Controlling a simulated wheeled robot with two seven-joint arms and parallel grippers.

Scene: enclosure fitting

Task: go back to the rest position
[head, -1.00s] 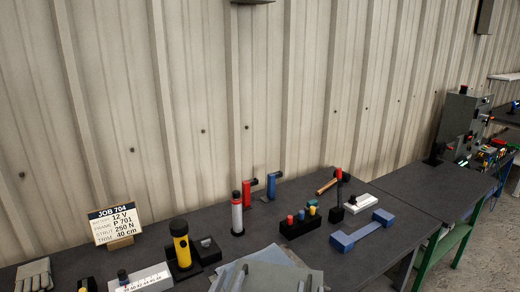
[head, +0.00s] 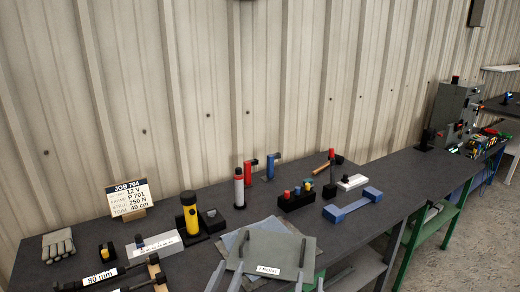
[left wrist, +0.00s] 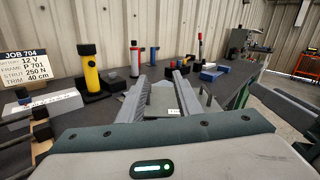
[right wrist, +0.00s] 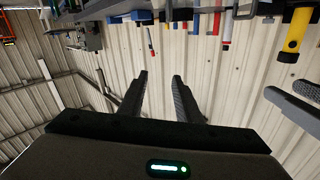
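My left gripper (head: 226,277) shows at the bottom edge of the head view, low in front of a grey plate labelled FRONT (head: 278,246). In the left wrist view my left gripper's fingers (left wrist: 160,84) are apart with nothing held; the plate (left wrist: 163,98) shows beyond them. My right gripper (head: 310,279) is at the bottom edge, right of the label, mostly cut off. In the right wrist view its fingers (right wrist: 160,75) are apart and empty, and the scene appears upside down.
The dark bench (head: 395,180) holds a yellow torch (head: 190,218), a job sign (head: 128,198), gloves (head: 58,245), a white-and-red bottle (head: 239,187), a black holder (head: 296,202) and a blue handle-shaped part (head: 352,205). The corrugated wall stands behind.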

